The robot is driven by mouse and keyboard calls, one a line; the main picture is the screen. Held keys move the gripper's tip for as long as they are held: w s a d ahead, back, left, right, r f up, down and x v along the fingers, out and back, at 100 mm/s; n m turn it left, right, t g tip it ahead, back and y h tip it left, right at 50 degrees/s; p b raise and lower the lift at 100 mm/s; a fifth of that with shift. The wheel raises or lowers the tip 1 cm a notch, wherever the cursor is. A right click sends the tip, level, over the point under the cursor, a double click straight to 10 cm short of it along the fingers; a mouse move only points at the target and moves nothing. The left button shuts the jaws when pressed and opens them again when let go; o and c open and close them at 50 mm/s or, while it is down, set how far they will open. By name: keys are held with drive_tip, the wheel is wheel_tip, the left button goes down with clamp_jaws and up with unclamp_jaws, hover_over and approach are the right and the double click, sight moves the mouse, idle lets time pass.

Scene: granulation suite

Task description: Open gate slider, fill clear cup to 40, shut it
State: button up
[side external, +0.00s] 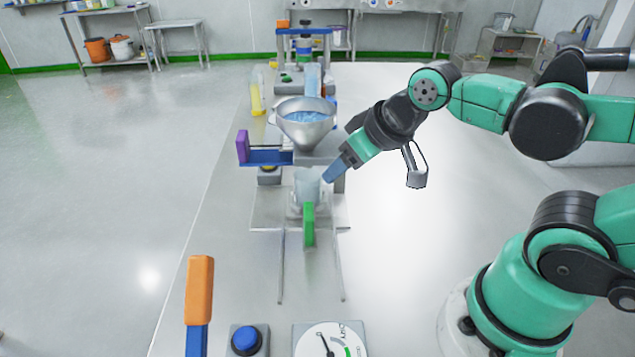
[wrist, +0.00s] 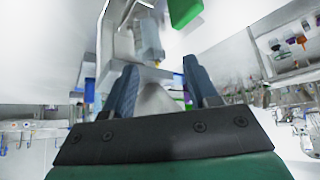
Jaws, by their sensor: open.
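A metal funnel hopper (side external: 305,130) holds blue material. Below it, a blue gate slider (side external: 268,157) with a purple end grip (side external: 242,147) sticks out to the left; I cannot tell whether the gate is open. The clear cup (side external: 307,186) is under the hopper, with a green upright part (side external: 309,225) in front that looks like its handle. The cup's fill level is unclear. My gripper (side external: 331,173) is right beside the cup, pointing down-left; contact cannot be judged. In the wrist view its blue fingers (wrist: 160,66) are apart, with nothing clearly held.
A dial gauge (side external: 330,341), a blue button (side external: 246,340) and an orange-handled lever (side external: 200,288) are at the near end. A yellow bottle (side external: 256,97) and another stand are behind the hopper. The table (side external: 405,240) is clear to the right of the stand.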

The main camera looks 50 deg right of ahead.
drive_tip(key=shift+c, duration=0.2)
wheel_tip(320, 180, up, 8)
drive_tip(key=n+g, duration=0.7)
drive_tip(key=n, duration=1.9)
hover_over(241, 134)
drive_tip(key=shift+s+a+r, duration=0.2)
drive_tip(key=shift+s+a, duration=0.05)
drive_tip(key=shift+s, duration=0.1)
drive_tip(key=shift+w+d+f+n, duration=0.2)
drive_tip(key=shift+w+d+n, duration=0.05)
drive_tip(key=shift+n, duration=0.25)
drive_tip(key=shift+f, duration=5)
